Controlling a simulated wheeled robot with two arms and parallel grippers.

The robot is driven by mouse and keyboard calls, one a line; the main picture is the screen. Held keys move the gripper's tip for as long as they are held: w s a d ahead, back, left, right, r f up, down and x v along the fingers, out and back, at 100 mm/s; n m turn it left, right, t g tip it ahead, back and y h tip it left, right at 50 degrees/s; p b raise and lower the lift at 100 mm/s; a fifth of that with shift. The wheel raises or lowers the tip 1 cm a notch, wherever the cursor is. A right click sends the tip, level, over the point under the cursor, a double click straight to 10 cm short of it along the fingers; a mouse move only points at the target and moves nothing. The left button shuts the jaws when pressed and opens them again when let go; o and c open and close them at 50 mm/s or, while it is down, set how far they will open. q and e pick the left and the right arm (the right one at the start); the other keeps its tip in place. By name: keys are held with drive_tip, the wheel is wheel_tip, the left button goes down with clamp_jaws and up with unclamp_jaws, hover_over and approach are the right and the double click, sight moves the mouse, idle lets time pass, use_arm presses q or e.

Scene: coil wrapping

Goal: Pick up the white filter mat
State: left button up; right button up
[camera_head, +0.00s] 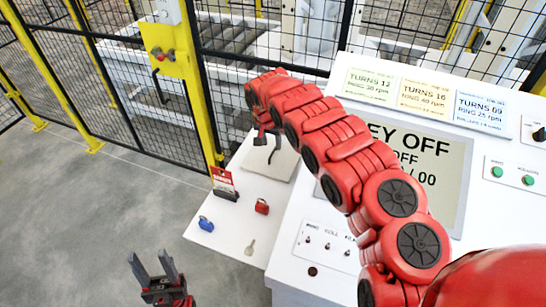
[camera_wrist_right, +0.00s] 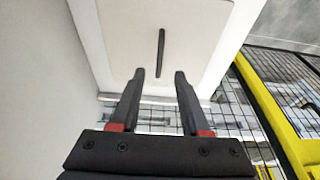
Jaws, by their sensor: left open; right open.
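The white filter mat appears to be the flat off-white square (camera_head: 284,168) at the back of the white side shelf, partly hidden behind my right arm. In the right wrist view, the off-white mat (camera_wrist_right: 205,40) lies ahead of the fingers, with a thin dark bar (camera_wrist_right: 161,50) on it. My right gripper (camera_head: 267,139) is open and empty above the mat; its fingers (camera_wrist_right: 160,77) point towards the dark bar, with no contact visible. My left gripper (camera_head: 153,262) is open and empty in front of the shelf, over the floor.
A sloped control console (camera_head: 325,215) stands to the right. A mesh fence with a yellow post (camera_head: 172,52) stands behind.

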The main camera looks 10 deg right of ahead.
sight(273, 152)
wheel_tip(273, 152, down, 3)
drive_tip(key=shift+a+f+p, duration=0.1)
drive_tip(key=shift+p, duration=0.5)
drive_tip(key=shift+w+d+f, duration=0.2)
drive_tip(key=shift+d+f, duration=0.1)
drive_tip(key=shift+f, duration=0.3)
drive_tip(key=shift+c, duration=0.2)
clamp_jaws()
